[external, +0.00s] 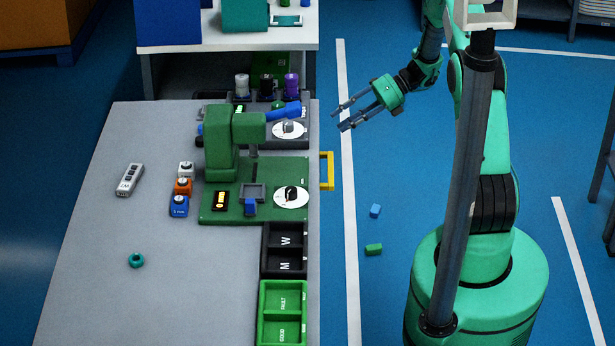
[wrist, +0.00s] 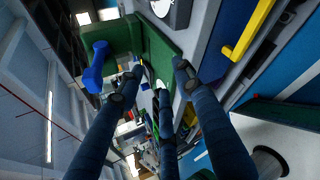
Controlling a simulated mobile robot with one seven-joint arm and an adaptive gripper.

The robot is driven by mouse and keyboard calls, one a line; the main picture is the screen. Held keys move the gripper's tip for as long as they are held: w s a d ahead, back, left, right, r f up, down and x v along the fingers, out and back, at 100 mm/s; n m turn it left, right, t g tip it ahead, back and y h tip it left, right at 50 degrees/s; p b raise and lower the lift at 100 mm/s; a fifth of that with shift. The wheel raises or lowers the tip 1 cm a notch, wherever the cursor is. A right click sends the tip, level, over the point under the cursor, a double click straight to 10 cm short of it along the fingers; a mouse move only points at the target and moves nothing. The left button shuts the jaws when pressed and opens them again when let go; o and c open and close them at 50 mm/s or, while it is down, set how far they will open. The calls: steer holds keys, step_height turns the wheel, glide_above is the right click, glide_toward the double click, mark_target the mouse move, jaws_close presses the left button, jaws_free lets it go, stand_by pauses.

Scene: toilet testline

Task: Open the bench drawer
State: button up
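The bench (external: 90,240) is a grey-topped workbench. A yellow handle (external: 327,171) sticks out from its right side, and the drawer front behind it is hidden in the external view. In the wrist view a yellow handle (wrist: 247,32) shows at the upper right, on a blue panel. My gripper (external: 338,118) is in the air right of the bench edge, farther back than the handle and apart from it. Its three dark fingers (wrist: 159,80) are spread with nothing between them. How far the drawer stands out cannot be told.
A green machine (external: 220,150) and black and green trays (external: 283,285) stand along the bench's right edge. A blue block (external: 375,210) and a green block (external: 374,249) lie on the floor between bench and my base. The floor beside the handle is otherwise clear.

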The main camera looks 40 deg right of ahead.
steer(key=d+f+m+t, duration=0.3)
steer(key=d+f+m, duration=0.25)
steer(key=f, duration=0.35)
steer(key=m+t+p, duration=0.1)
steer(key=m+t, duration=0.2)
steer(key=m, duration=0.3)
glide_toward(330, 162)
steer(key=f+v, duration=0.1)
steer(key=v, duration=0.3)
steer(key=shift+a+r+n+h, duration=0.25)
steer(key=shift+r+h, duration=0.05)
steer(key=shift+r, duration=0.35)
steer(key=shift+w, duration=0.1)
steer(key=b+x, duration=0.1)
steer(key=x, duration=1.2)
steer(key=shift+w+a+f+b, duration=0.15)
steer(key=shift+a+f+b, duration=0.05)
steer(key=shift+a+b, duration=0.15)
steer(key=shift+c, duration=0.3)
jaws_close()
